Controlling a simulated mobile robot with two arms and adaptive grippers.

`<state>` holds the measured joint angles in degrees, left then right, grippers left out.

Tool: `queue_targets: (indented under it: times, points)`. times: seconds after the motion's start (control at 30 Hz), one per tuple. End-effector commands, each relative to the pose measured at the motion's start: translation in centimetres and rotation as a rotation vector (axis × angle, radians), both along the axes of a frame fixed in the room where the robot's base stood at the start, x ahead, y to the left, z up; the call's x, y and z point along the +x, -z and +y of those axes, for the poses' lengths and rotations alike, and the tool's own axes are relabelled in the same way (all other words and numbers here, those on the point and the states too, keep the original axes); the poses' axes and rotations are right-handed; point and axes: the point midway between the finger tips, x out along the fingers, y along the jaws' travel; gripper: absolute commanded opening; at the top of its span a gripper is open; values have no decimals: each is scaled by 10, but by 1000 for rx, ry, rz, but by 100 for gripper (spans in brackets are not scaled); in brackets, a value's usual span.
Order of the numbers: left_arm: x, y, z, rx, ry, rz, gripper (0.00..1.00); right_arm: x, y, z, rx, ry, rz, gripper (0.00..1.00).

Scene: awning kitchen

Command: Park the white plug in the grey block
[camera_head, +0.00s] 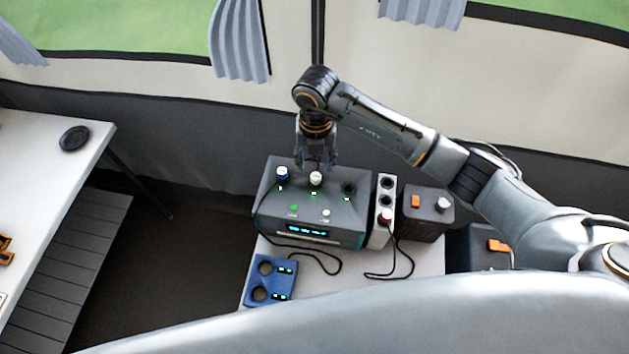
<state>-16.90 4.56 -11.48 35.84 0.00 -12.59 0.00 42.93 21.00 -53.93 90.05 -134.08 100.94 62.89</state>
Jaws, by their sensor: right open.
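The white plug (316,177) sits upright in the middle socket of a dark grey console (270,215). My right gripper (316,165) points down just above and behind it, open; whether its fingers touch the plug I cannot tell. A narrow light grey block (377,238) with a row of round sockets stands right of the console. A red-and-white plug (385,216) sits in its front socket, and the sockets behind look empty. My left gripper is not in view.
A blue plug (282,173) stands left of the white one; a dark socket (348,190) is at right. A blue two-hole block (270,282) lies in front. A dark box (425,222) with an orange switch stands right. Black cables cross the white table (345,285).

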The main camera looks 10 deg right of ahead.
Motion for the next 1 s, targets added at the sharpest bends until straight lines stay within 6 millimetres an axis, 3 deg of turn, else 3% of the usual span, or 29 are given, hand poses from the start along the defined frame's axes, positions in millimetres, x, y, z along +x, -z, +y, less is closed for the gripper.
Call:
queue_targets:
  times: [0.03, 0.2, 0.4, 1.0]
  points:
    - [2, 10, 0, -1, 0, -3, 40, -1, 13, 0, 0, 0, 2, 51]
    - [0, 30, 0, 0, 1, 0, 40, 0, 39, 0, 0, 0, 0, 51]
    - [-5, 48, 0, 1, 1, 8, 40, 0, 62, 0, 0, 0, -1, 51]
    - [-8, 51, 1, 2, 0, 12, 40, 0, 65, 0, 0, 0, 0, 51]
